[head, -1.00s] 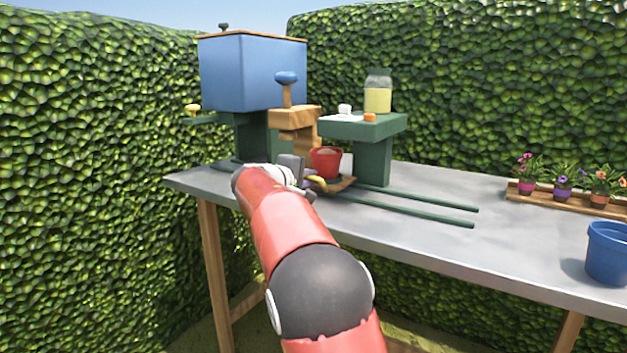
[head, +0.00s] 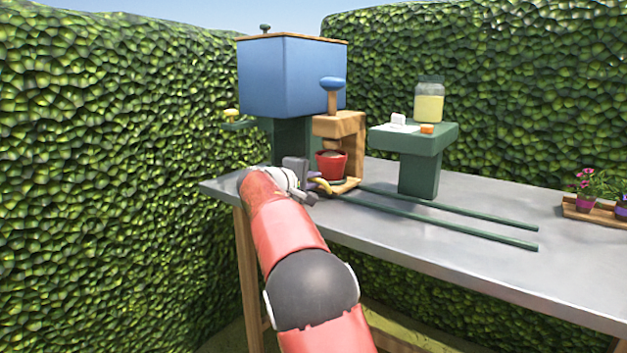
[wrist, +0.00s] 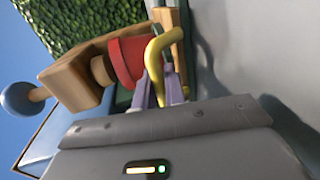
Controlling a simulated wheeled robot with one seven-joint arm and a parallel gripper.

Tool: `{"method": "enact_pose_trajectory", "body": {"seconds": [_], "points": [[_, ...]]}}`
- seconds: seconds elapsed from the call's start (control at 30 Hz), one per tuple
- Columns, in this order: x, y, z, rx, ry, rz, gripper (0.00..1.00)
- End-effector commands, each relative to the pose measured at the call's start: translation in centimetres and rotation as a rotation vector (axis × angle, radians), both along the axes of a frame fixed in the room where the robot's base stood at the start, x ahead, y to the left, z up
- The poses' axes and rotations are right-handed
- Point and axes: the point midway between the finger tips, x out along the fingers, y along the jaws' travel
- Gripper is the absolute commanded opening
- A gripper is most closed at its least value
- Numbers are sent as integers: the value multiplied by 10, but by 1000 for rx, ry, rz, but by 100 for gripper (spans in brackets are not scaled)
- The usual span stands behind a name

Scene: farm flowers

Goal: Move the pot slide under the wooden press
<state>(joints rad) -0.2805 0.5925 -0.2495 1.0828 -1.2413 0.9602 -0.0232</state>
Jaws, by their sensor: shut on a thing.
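The pot slide is a small wooden base (head: 348,185) on green rails, carrying a red pot (head: 331,166) of dark soil. The wooden press (head: 350,128) has a blue-knobbed plunger (head: 332,84). The pot stands beneath the press's arm, close under the plunger; it is also lined up with the plunger in the wrist view (wrist: 127,62). My gripper (head: 316,184) is at the slide's near side, shut on the curved yellow handle (wrist: 156,52). Its purple fingers (wrist: 160,88) flank the handle in the wrist view. The gripper partly hides the slide's near side.
Green rails (head: 450,220) run right across the grey table, empty there. A blue hopper (head: 290,75) stands behind the press. A green stand (head: 415,140) holds a jar (head: 429,103). Potted flowers (head: 587,190) sit at far right.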

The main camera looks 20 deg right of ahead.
Motion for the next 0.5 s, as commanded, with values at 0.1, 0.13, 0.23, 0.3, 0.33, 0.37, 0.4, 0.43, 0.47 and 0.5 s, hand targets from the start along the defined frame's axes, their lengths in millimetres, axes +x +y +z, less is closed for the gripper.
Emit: {"method": "enact_pose_trajectory", "body": {"seconds": [0.1,0.13,0.23,0.3,0.33,0.37,0.4,0.43,0.47,0.5], "points": [[0,1,-1,1,2,2,0],[0,1,-1,1,2,2,0],[0,1,-1,1,2,1,20],[0,1,-1,1,2,1,29],[0,1,-1,1,2,1,30],[0,1,-1,0,1,1,30],[0,1,-1,0,1,0,30],[0,0,-1,0,1,0,30],[0,0,-1,0,1,0,30],[0,0,-1,0,1,0,30]]}}
